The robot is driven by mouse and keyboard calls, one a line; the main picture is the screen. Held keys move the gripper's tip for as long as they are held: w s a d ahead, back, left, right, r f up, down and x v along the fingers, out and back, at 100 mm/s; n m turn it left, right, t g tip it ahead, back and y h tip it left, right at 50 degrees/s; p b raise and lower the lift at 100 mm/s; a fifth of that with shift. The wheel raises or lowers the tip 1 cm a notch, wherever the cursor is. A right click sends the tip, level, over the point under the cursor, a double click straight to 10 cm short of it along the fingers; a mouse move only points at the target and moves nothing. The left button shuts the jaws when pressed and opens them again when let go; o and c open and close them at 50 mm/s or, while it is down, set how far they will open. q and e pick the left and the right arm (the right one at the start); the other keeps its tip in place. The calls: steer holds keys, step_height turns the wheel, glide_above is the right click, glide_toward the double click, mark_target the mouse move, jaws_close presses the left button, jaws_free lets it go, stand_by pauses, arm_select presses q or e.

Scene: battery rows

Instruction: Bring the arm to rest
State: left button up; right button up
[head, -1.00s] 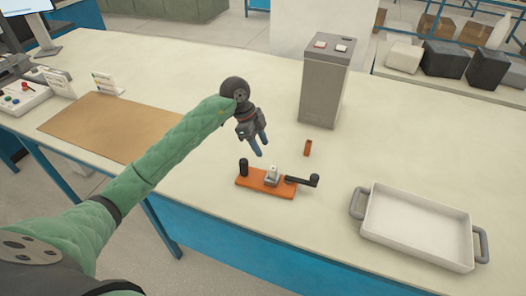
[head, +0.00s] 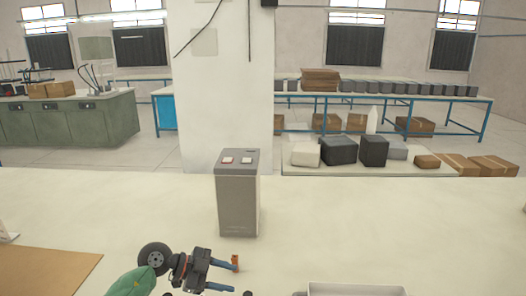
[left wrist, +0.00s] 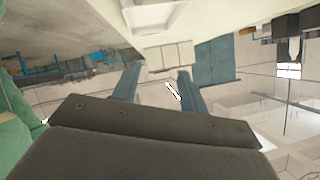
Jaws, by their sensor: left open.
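My left gripper (head: 231,277) is at the bottom of the head view, at the end of my green sleeved arm, pointing right. It is open, with nothing between its fingers. In the left wrist view its two blue-grey fingers (left wrist: 158,69) stand apart with an empty gap. A small orange piece (head: 235,262) shows right beside the upper fingertip in the head view; whether they touch cannot be told. The orange fixture with the black handle is largely or wholly below the head view. My right gripper is not in view.
A grey box with two buttons (head: 238,195) stands on the cream table (head: 390,220) behind the gripper. A white tray (head: 355,290) is at the bottom edge, right; it also shows in the left wrist view (left wrist: 150,17). A brown mat (head: 45,268) lies at left. The table's right side is clear.

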arm_select(q)
step_height(320, 180, up, 9)
steer(key=s+n+t+h, duration=0.2)
steer(key=n+t+h, duration=0.35)
steer(key=t, duration=0.65)
steer(key=s+a+f+n+t+y, duration=0.1)
steer(key=a+f+n+t+y, duration=0.3)
steer(key=n+y, duration=0.4)
steer(key=s+a+f+n+t+y, duration=0.15)
steer(key=a+f+n+y, duration=0.25)
steer(key=a+n+y, duration=0.45)
steer(key=s+a+f+g+y, duration=0.1)
steer(key=s+f+g+y, duration=0.3)
steer(key=s+f+g, duration=0.85)
steer(key=s+d+f+m+g+h, duration=0.25)
steer(key=s+f, duration=0.65)
steer(key=s, duration=0.5)
step_height(320, 180, down, 22)
steer(key=w+d+g, duration=0.2)
steer(key=w, duration=0.1)
steer(key=s+f, duration=0.4)
steer(key=f, duration=0.9)
steer(key=s+f, duration=0.4)
steer(key=f, duration=0.9)
steer(key=shift+s+f, duration=0.35)
steer(key=shift+s, duration=0.05)
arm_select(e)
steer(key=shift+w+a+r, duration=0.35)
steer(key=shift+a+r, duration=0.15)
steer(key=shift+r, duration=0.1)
